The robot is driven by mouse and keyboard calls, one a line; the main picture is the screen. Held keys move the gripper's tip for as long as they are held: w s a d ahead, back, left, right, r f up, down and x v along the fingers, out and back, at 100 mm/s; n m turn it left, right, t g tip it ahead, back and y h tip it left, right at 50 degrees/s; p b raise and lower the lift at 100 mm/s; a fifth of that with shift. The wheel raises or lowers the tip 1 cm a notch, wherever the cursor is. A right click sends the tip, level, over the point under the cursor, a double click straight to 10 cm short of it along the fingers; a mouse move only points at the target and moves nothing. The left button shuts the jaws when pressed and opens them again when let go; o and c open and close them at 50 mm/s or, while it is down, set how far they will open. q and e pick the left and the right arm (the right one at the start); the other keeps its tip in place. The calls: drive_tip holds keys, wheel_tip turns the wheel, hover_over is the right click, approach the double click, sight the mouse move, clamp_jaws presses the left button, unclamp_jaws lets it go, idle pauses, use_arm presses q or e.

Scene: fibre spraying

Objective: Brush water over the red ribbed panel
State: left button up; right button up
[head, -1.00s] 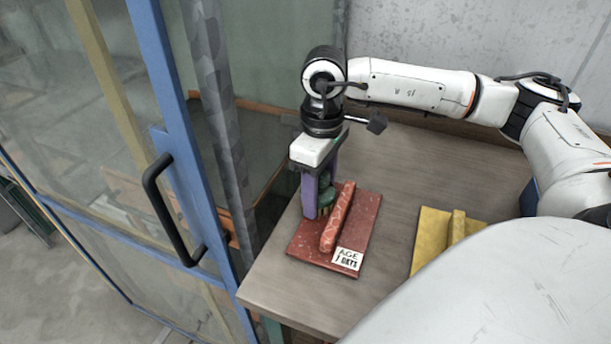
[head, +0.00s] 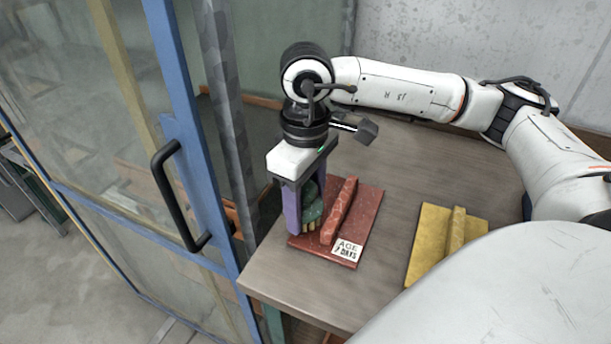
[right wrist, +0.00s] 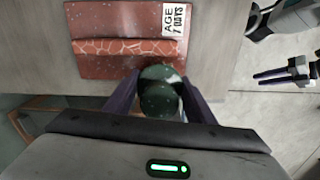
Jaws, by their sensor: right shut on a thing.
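The red ribbed panel (head: 362,213) lies flat on the table, with one raised speckled rib and a white "AGE 7 DAYS" label at its near edge. It also shows in the right wrist view (right wrist: 110,65). My right gripper (head: 307,215) is shut on a dark green brush (head: 312,208) with pale bristles, over the panel's left strip beside the rib. The green brush handle (right wrist: 160,92) sits between the purple fingers in the right wrist view. I cannot tell whether the bristles touch the panel. My left gripper (right wrist: 272,77) shows small at the right of that view.
A yellow ribbed panel (head: 434,232) lies to the right on the wooden table (head: 400,170). A blue-framed glass door (head: 195,150) with a black handle stands close to the left of the table. Bare tabletop lies between the two panels.

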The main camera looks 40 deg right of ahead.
sight(305, 185)
drive_tip(key=shift+r+p, duration=1.4)
drive_tip(key=shift+r, duration=1.65)
